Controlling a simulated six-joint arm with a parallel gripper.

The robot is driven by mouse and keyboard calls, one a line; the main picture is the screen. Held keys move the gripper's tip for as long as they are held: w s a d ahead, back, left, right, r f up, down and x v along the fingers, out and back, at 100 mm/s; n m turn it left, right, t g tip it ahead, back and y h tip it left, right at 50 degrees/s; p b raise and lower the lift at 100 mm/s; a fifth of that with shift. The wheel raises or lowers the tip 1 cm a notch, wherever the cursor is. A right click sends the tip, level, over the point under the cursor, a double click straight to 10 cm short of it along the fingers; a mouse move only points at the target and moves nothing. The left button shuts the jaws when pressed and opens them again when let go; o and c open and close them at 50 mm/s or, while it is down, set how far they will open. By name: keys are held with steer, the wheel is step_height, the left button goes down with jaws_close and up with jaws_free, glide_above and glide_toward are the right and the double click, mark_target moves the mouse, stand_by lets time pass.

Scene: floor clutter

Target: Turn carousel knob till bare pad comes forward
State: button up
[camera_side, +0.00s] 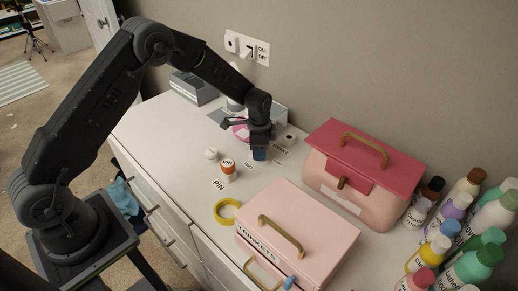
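My gripper (260,145) points down over the white counter, right at a small blue item (260,155). The fingers are dark and small here, so I cannot tell whether they are open or closed on it. Behind the gripper is a pink round thing (239,131), partly hidden by my arm; I cannot tell whether it is part of the carousel. No knob or bare pad can be made out for certain.
A pink TRINKETS case (315,233) and a red-lidded pink box (398,163) fill the right side of the counter (165,133). Several bottles (470,212) crowd the far right. A yellow tape ring (227,211) lies in front. A grey box (193,87) stands at the back left.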

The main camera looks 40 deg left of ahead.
steer(key=o, duration=0.4)
steer(key=shift+r, duration=0.1)
step_height(320, 180, up, 14)
stand_by(0.5)
steer(key=s+r+n+t, duration=0.3)
steer(key=s+r+n, duration=0.1)
steer(key=s+r, duration=1)
steer(key=s+d+n+t, duration=0.1)
steer(key=s+n, duration=0.4)
steer(key=s, duration=1.1)
steer(key=shift+d+t, duration=0.2)
steer(key=shift+t, duration=0.6)
